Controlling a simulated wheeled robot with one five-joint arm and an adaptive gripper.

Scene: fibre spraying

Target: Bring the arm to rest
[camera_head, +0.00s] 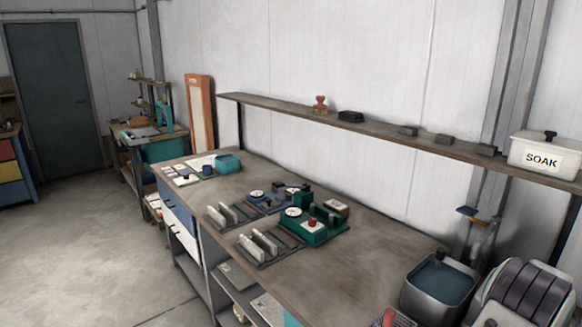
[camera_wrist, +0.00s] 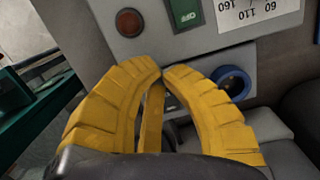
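My gripper (camera_wrist: 163,72) shows in the wrist view, with ribbed yellow fingers. The fingertips come together with only a thin gap and nothing visible between them. It is in front of a grey control panel (camera_wrist: 180,42), and I cannot tell whether it touches the panel. My arm and gripper do not show in the head view.
The panel has a red button (camera_wrist: 129,22), a green switch (camera_wrist: 186,14) and a blue knob (camera_wrist: 232,82). In the head view, a long workbench (camera_head: 375,255) carries several devices below a wall shelf (camera_head: 375,128) with a SOAK box (camera_head: 545,158). The floor (camera_head: 95,240) at left is clear.

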